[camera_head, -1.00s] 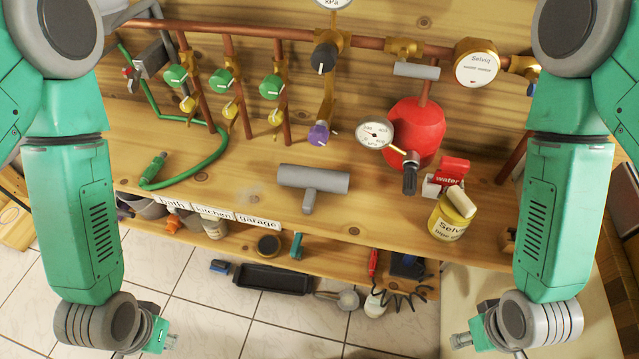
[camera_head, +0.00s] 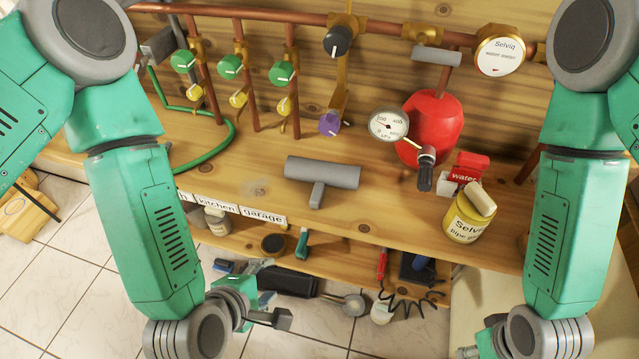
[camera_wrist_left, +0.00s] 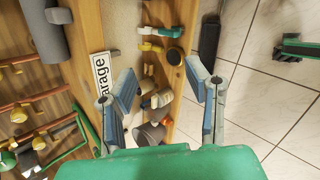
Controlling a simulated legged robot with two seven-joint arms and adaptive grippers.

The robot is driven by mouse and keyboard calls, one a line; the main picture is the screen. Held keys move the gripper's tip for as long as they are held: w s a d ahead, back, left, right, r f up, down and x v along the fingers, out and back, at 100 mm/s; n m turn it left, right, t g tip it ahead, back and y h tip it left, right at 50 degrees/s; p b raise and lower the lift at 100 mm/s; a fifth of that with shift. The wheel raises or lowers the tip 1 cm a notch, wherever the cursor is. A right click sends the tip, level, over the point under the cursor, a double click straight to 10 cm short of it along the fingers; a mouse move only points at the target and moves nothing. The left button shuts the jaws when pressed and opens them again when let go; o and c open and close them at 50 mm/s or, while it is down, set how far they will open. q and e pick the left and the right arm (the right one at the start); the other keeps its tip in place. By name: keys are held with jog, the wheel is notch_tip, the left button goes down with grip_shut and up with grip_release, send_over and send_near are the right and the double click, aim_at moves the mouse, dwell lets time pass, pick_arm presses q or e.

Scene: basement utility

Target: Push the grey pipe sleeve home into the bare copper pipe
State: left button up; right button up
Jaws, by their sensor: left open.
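The grey pipe sleeve (camera_head: 322,172) lies on the wooden bench, a thick grey cylinder with a short stem towards me. It also shows at the upper left of the left wrist view (camera_wrist_left: 45,35). Copper pipework runs along the back wall, with a horizontal copper pipe (camera_head: 385,27) at the top; which stretch is the bare one I cannot tell. My left gripper (camera_head: 272,293) is open and empty, in front of and below the bench edge, apart from the sleeve. Its spread fingers show in the left wrist view (camera_wrist_left: 162,80). My right gripper (camera_head: 470,352) is mostly cut off at the bottom edge.
A red tank (camera_head: 430,128), a gauge (camera_head: 388,124) and a yellow jar (camera_head: 463,218) stand right of the sleeve. A green hose (camera_head: 215,155) lies left. The bench around the sleeve is mostly clear.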

pick_arm(q)
jog(key=w+d+r+n+t+b, duration=0.1)
jog(key=w+d+r+n+t, duration=0.25)
jog(key=n, duration=0.35)
jog(key=n+t+b, duration=0.2)
jog(key=n, duration=0.7)
send_near(315, 201)
jog(key=shift+y, duration=0.3)
jog(key=x, duration=0.6)
jog(key=shift+w, duration=0.2)
jog(key=shift+d+b+x, duration=0.15)
jog(key=shift+b+x, duration=0.2)
jog(key=shift+x, duration=1.05)
jog(key=shift+d+b+x, duration=0.1)
jog(key=shift+b+x, duration=0.2)
jog(key=shift+x, duration=1.05)
grip_shut()
